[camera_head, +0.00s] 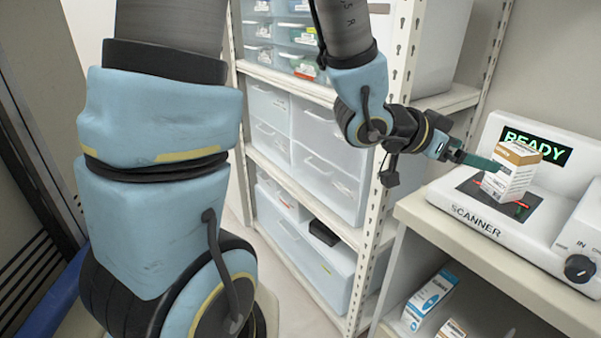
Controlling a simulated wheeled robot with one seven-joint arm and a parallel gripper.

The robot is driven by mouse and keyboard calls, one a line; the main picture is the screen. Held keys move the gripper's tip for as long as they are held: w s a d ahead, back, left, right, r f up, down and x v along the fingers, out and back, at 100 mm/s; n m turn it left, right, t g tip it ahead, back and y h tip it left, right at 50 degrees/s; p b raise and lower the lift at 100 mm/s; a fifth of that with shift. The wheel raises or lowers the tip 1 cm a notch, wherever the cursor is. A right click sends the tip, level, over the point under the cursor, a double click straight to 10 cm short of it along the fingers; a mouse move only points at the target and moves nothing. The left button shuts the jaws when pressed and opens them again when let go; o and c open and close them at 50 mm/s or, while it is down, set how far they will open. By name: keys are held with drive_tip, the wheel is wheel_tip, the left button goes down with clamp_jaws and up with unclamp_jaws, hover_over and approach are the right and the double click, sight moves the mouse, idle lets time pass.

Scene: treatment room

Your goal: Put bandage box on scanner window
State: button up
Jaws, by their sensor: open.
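The box on the scanner, which I take to be the bandage box (510,178), is white with a tan-brown top and small print too fine to read. It stands upright, slightly turned, over the dark scanner window (471,188), and its base appears to rest on it. Red light shows on the window by its lower right side. The white scanner (455,208) has a lit green "READY" display. My gripper (482,162) is open, its teal fingers at the box's left side. Whether they touch the box cannot be told, and the far finger is hidden.
The scanner stands on a pale shelf top (415,212). Its dark knob (579,268) is at the right. Below are a blue-and-white box (430,298) and a brown-and-white box (452,330). A rack with clear drawers (328,180) stands left of the scanner, close behind my arm.

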drive_tip(key=w+a+f+n+t+y, duration=0.2)
drive_tip(key=w+a+f+n+y, duration=0.25)
drive_tip(key=a, duration=0.55)
drive_tip(key=w+a+f+n+t+y, duration=0.25)
drive_tip(key=w+a+y, duration=0.25)
drive_tip(key=w+a, duration=0.45)
drive_tip(key=s+a+f+n+g+y, duration=0.1)
drive_tip(key=s+a+n+g+y, duration=0.1)
drive_tip(key=a, duration=0.7)
drive_tip(key=s+a+f+n+g+y, duration=0.1)
drive_tip(key=s+a+n+g, duration=0.2)
drive_tip(key=a, duration=0.6)
drive_tip(key=s+n, duration=0.2)
drive_tip(key=s, duration=0.1)
drive_tip(key=shift+s+f+g+y, duration=0.2)
drive_tip(key=shift+s+g+y, duration=0.15)
drive_tip(key=shift+s, duration=0.05)
drive_tip(key=shift+r, duration=0.15)
drive_tip(key=shift+c, duration=0.2)
